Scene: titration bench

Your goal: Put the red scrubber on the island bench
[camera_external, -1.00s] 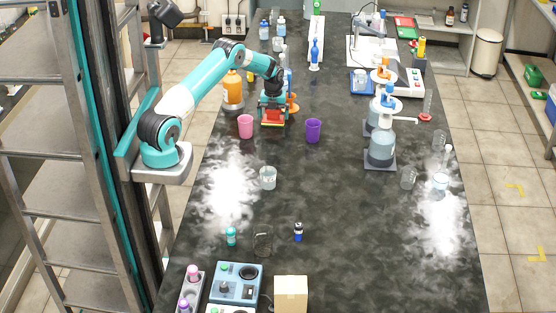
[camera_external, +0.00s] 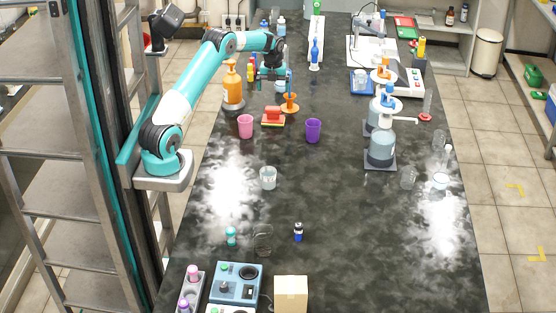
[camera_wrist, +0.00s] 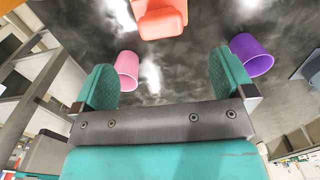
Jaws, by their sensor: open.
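The red scrubber (camera_external: 272,114) rests on the dark island bench (camera_external: 300,205), between the pink cup and the purple cup and a little behind them. A yellow and green layer shows under its red body. In the wrist view the scrubber (camera_wrist: 161,18) is at the top centre, beyond the fingertips. My gripper (camera_external: 274,82) hangs above and behind the scrubber, apart from it. In the wrist view its two teal fingers (camera_wrist: 160,80) are spread with nothing between them.
The pink cup (camera_external: 245,126) and purple cup (camera_external: 313,130) flank the scrubber. An orange bottle (camera_external: 232,86) and an orange stand (camera_external: 290,103) are close to my gripper. A glass beaker (camera_external: 267,178) stands in front. The bench middle is largely clear.

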